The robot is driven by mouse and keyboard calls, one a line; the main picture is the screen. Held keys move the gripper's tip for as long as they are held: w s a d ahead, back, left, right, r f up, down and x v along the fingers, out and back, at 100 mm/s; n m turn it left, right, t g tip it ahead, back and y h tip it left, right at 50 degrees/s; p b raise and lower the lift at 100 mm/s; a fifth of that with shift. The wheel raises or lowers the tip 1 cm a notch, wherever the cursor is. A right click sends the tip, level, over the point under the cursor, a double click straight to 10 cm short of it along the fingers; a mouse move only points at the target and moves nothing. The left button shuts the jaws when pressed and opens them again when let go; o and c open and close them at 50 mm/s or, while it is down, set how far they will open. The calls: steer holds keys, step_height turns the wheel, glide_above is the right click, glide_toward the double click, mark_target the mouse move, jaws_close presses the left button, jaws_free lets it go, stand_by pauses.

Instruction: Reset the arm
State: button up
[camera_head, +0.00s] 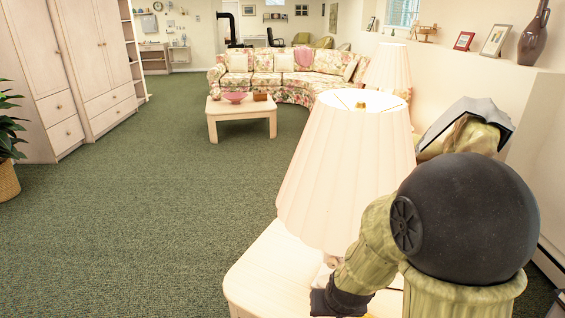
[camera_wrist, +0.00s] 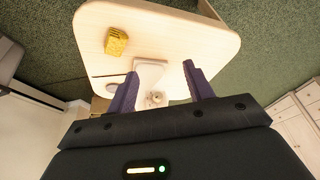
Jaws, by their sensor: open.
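My gripper (camera_wrist: 160,90) shows in the wrist view, with its two purple fingers spread apart and nothing between them that they touch. It points toward a pale wooden side table (camera_wrist: 200,30). On the table are a yellow block-like object (camera_wrist: 116,42) and a white flat object (camera_wrist: 150,72). In the head view my arm is bent at the lower right, in front of the side table (camera_head: 262,268). The gripper's fingers are hidden there behind the arm and lamp.
A large pleated lamp (camera_head: 345,175) stands on the side table close to my arm. A wall ledge with a dark vase (camera_head: 533,42) and frames runs along the right. A coffee table (camera_head: 243,121) and floral sofa (camera_head: 285,68) stand farther back. Open green carpet (camera_head: 140,210) lies left.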

steer(key=s+d+r+g, duration=0.2)
steer(key=s+d+r, duration=0.25)
steer(key=s, duration=0.25)
steer(key=w+p+v, duration=0.2)
steer(key=p+v, duration=0.7)
steer(key=w+p+v, duration=0.1)
steer(key=p+v, duration=0.8)
steer(key=p, duration=0.1)
steer(key=shift+w+a+r, duration=0.5)
steer(key=shift+r, duration=0.15)
